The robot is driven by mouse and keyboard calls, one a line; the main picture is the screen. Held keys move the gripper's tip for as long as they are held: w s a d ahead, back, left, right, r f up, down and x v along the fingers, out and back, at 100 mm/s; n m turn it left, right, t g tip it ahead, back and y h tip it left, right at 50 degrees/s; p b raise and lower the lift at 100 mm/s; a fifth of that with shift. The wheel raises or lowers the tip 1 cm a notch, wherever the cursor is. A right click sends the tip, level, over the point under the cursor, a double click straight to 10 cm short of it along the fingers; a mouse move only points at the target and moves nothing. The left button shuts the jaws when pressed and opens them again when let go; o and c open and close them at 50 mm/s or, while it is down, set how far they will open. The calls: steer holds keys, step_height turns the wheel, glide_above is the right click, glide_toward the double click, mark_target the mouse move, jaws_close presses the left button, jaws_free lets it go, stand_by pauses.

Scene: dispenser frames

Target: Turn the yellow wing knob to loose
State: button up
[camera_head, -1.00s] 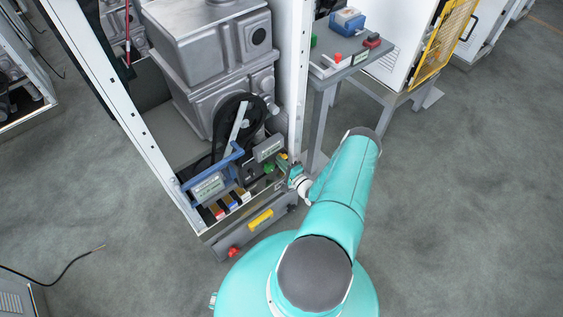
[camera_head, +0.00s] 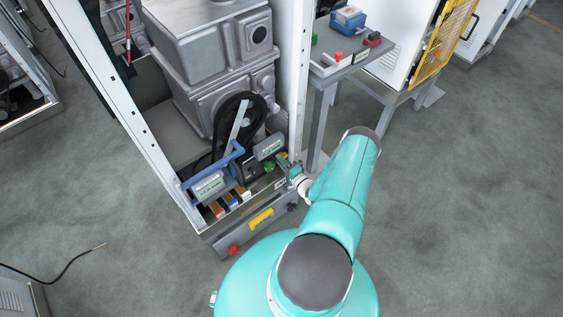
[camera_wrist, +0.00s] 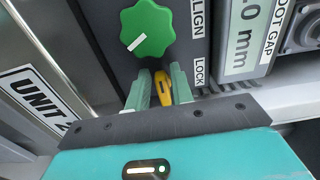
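The yellow wing knob (camera_wrist: 163,88) sits on a dark panel in the wrist view, just below a green lobed knob (camera_wrist: 146,28). It lies roughly along the picture's vertical, tilted slightly, and a "LOCK" label is to its right. My gripper (camera_wrist: 160,90) has its two pale green fingers on either side of the yellow knob. The fingers are spread, with a narrow gap showing on the left; contact on the right is unclear.
A display box (camera_wrist: 248,35) reading "FOOT GAP" stands at the right of the panel. A "UNIT" plate (camera_wrist: 38,95) is on the left. The frame's white post (camera_head: 296,80) rises close beside my gripper. A blue-handled device (camera_head: 212,180) is to its left. Open floor lies right.

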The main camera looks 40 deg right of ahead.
steer(key=s+a, duration=0.1)
steer(key=s, duration=1.2)
steer(key=shift+s+a, duration=0.25)
steer(key=shift+s, duration=0.1)
